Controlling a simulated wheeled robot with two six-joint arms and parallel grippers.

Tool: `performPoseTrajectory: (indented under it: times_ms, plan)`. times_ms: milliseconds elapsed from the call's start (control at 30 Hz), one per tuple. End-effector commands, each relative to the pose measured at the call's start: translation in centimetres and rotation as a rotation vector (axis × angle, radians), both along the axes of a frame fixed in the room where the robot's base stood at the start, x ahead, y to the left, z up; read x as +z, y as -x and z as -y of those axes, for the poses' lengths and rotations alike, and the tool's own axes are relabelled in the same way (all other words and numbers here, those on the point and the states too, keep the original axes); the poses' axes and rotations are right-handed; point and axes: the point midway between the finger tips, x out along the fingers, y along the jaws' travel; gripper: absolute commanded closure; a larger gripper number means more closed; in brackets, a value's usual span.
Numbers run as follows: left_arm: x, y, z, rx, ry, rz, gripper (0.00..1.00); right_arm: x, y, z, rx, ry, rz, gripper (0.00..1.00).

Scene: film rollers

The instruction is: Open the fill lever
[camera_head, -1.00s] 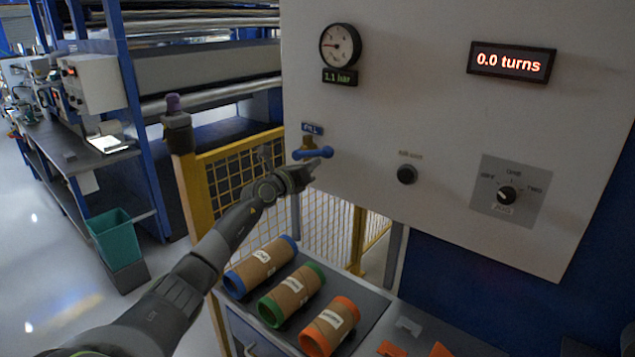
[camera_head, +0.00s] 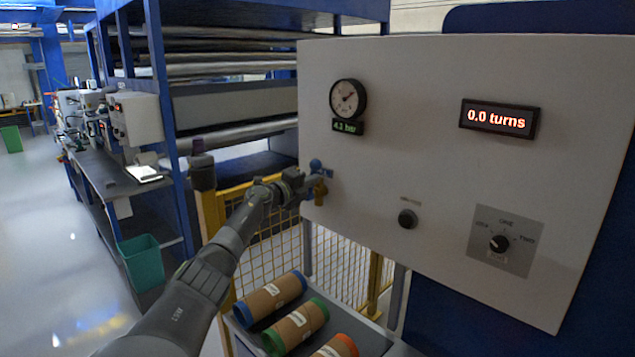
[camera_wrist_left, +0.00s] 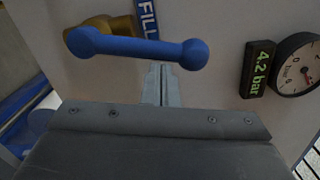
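The blue fill lever (camera_head: 316,165) is on the left edge of the grey-white panel, on a brass valve (camera_head: 320,189). Its handle now stands roughly upright in the head view. The lever also shows in the left wrist view (camera_wrist_left: 140,48), beside the FILL label (camera_wrist_left: 149,18). My left gripper (camera_head: 303,183) is at the lever. In the left wrist view its fingers (camera_wrist_left: 161,72) are together, with the tips at the edge of the blue bar; I cannot tell whether they touch it. The lever is not between the fingers. My right gripper is not in view.
A black button (camera_head: 407,219) and a selector knob (camera_head: 500,243) are further right. Cardboard rolls (camera_head: 271,297) lie below, near a yellow mesh fence (camera_head: 345,268).

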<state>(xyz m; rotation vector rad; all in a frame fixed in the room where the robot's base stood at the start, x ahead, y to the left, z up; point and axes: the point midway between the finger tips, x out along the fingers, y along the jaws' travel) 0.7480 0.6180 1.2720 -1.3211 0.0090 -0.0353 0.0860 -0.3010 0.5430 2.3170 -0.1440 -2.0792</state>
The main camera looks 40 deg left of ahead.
Motion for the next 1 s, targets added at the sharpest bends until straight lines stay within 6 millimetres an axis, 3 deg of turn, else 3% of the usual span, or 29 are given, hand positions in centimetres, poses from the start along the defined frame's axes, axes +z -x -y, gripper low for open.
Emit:
performPoseTrajectory:
  times_ms: [400,1000]
  plan:
    - [0.7,-0.1,-1.9,0.001,0.032,-0.003,1.00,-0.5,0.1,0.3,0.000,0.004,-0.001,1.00]
    - [1.0,-0.2,-2.4,0.002,0.029,-0.002,1.00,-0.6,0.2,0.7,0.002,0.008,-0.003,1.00]
